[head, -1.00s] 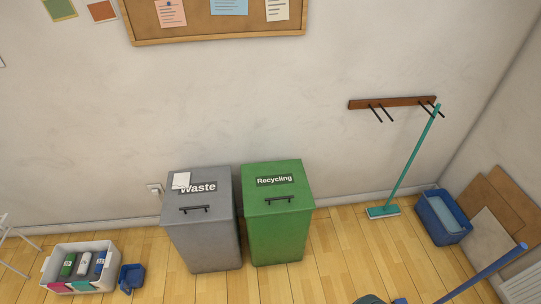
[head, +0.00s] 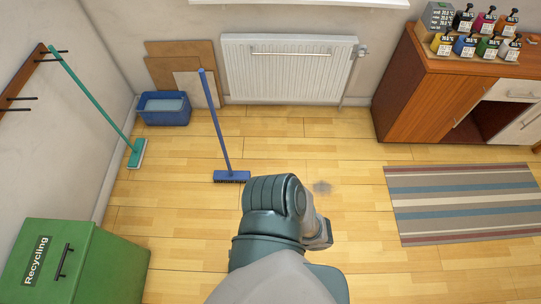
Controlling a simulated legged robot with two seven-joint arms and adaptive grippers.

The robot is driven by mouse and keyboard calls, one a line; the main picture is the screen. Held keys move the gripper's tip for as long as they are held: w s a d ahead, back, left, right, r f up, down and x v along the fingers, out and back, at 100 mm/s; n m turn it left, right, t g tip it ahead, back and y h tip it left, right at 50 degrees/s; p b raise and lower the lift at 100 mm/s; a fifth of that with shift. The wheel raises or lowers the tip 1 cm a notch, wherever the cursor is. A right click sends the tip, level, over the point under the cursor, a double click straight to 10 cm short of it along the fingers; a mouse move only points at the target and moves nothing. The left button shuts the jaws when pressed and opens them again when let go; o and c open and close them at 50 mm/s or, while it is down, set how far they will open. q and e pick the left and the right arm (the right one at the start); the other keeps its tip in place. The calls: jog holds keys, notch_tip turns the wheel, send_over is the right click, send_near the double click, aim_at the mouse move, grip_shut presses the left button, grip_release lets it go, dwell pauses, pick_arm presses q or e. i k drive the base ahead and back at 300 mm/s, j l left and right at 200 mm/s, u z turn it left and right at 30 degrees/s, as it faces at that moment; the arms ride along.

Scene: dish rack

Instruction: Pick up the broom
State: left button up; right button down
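A blue broom (head: 217,125) stands on the wooden floor near the far wall, left of the middle of the head view. Its dark-bristled blue head (head: 231,176) rests on the floor, and its handle rises, tilted, up to the left in front of brown boards. One of my arms reaches in from the bottom middle, right of and nearer than the broom head. I see no gripper fingers, and I cannot tell which arm this is.
A teal mop (head: 92,103) leans at the left wall rack. A blue tub (head: 164,108) stands behind the broom, left of a white radiator (head: 288,75). A green recycling bin (head: 75,262) is at lower left.

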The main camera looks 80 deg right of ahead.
aim_at(228, 175)
jog(key=z, duration=2.1)
